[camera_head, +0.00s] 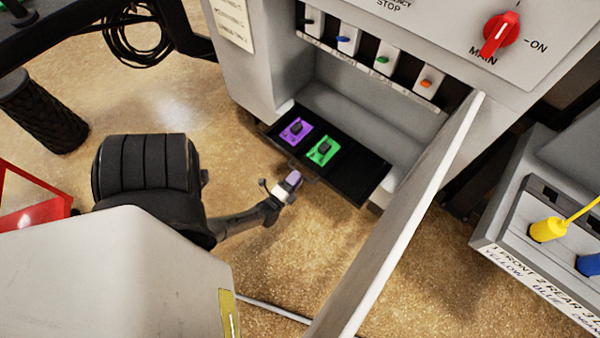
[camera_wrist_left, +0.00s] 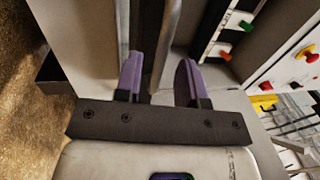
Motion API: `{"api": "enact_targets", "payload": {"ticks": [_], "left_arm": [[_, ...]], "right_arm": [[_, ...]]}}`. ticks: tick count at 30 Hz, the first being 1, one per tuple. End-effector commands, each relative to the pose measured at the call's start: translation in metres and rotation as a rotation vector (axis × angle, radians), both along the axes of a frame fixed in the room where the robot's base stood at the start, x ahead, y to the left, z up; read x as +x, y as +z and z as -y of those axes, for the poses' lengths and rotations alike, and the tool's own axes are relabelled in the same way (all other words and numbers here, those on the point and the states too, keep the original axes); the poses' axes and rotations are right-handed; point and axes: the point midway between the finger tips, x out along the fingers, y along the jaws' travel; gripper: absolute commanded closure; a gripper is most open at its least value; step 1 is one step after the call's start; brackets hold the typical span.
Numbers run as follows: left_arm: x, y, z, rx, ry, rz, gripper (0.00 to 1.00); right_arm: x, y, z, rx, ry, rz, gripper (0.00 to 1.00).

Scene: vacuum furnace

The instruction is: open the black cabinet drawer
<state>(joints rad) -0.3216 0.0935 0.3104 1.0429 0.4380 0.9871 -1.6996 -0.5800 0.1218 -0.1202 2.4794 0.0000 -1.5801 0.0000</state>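The black drawer (camera_head: 345,178) juts out from the base of the grey cabinet, with its top open. A purple module (camera_head: 296,131) and a green module (camera_head: 323,150) sit in it; its right part is bare. A small handle (camera_head: 304,171) shows at its front edge. My left gripper (camera_head: 289,187) is just in front of this handle; I cannot tell whether they touch. In the left wrist view its two purple fingers (camera_wrist_left: 160,82) stand apart, with a grey strip visible between or beyond them. My right gripper is not in view.
A long pale panel (camera_head: 410,205), seen edge-on, stands out from the cabinet right of the drawer. Above are colored switches (camera_head: 383,59) and a red main knob (camera_head: 501,34). A box with a yellow plug (camera_head: 547,229) is at right. Floor before the drawer is clear.

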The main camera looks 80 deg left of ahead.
Motion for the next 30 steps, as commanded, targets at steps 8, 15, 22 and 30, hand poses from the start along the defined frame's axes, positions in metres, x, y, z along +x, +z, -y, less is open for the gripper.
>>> {"api": "enact_targets", "payload": {"ticks": [8, 15, 22, 30], "left_arm": [[-0.046, -0.010, 0.033, -0.003, 0.001, -0.002, 0.63], [-0.074, -0.017, 0.052, -0.001, 0.001, -0.002, 0.63], [-0.087, -0.020, 0.060, -0.002, 0.001, 0.000, 0.63], [-0.088, -0.020, 0.061, -0.001, 0.000, 0.000, 0.63]], "right_arm": [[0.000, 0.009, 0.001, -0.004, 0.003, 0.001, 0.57], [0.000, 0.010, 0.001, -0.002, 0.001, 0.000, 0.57], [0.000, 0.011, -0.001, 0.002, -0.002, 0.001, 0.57], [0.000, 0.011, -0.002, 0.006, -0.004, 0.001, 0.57]]}}
